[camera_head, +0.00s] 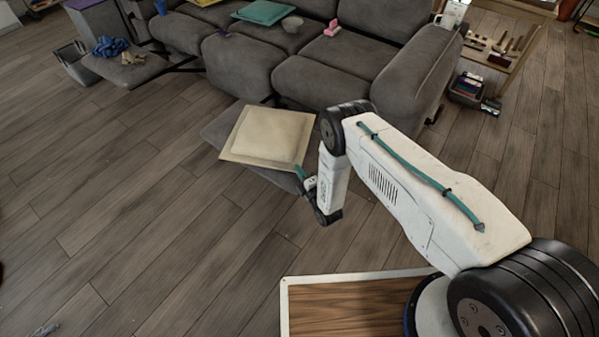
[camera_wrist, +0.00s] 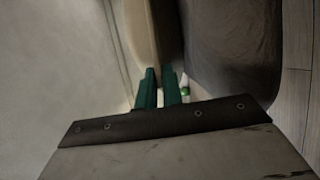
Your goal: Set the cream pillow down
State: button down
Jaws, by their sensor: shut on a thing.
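The cream pillow (camera_head: 268,136) is square with a flat border. In the head view it lies roughly level over the grey footrest (camera_head: 215,128) of the sofa. I cannot tell whether it touches the footrest. My gripper (camera_head: 300,174), with green fingers, is at the pillow's near right edge and shut on it. In the wrist view the green fingers (camera_wrist: 158,88) close around the pillow's edge, and the cream pillow (camera_wrist: 142,35) runs up from them. The grip itself is partly hidden.
A bin of books (camera_head: 467,88) stands right. Wooden floor (camera_head: 120,200) at left is clear.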

jog(key=shift+f, duration=0.1)
jog(key=c, duration=1.5)
grip_release()
jog(key=shift+c, duration=0.2)
jog(key=v, duration=1.2)
